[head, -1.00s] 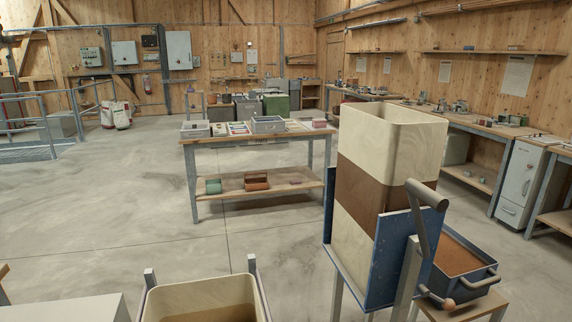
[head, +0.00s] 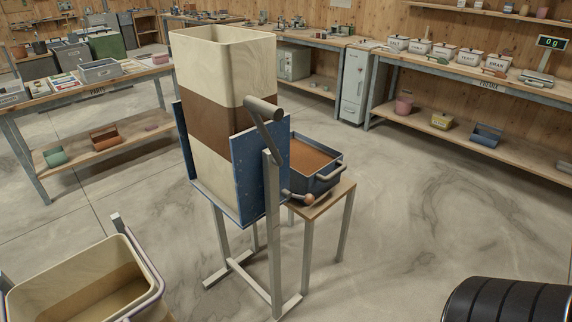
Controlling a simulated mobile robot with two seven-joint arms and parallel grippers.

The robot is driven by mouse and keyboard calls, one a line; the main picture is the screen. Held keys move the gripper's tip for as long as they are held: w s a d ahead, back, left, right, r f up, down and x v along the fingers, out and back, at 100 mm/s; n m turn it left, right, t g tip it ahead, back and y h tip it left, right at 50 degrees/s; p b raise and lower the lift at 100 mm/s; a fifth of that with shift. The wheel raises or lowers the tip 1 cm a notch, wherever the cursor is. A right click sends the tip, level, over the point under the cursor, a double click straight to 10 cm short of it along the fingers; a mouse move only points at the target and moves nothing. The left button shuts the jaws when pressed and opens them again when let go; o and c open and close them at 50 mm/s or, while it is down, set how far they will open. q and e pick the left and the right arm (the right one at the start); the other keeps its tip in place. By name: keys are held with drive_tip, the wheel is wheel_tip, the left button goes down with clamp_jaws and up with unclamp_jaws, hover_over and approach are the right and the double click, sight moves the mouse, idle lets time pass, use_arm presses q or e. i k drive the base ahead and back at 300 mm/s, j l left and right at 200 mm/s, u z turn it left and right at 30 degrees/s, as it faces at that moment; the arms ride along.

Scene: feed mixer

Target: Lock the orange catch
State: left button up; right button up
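No part that I can clearly identify as an orange catch shows in the head view. The mixer is a tall box (head: 219,70) in cream and brown bands, held between blue side plates (head: 255,172) on a grey metal stand. A grey crank handle (head: 266,122) is at the upper part of the near plate. A small orange-brown knob (head: 308,200) sits on a short grey lever low beside the plate; I cannot tell whether it is the catch or how it is set. Neither of my grippers is in view.
A blue tray (head: 322,178) of brown feed stands on a small wooden stool (head: 335,195) right of the mixer. A cream bin (head: 75,270) is at lower left. A black ribbed rounded thing (head: 510,300) fills the bottom right corner. Open floor (head: 430,210) lies right of the stool.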

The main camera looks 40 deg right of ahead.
sight(309, 198)
drive_tip(key=k+l, duration=0.1)
drive_tip(key=l, duration=0.3)
drive_tip(key=k+l+z, duration=0.15)
drive_tip(key=l, duration=0.7)
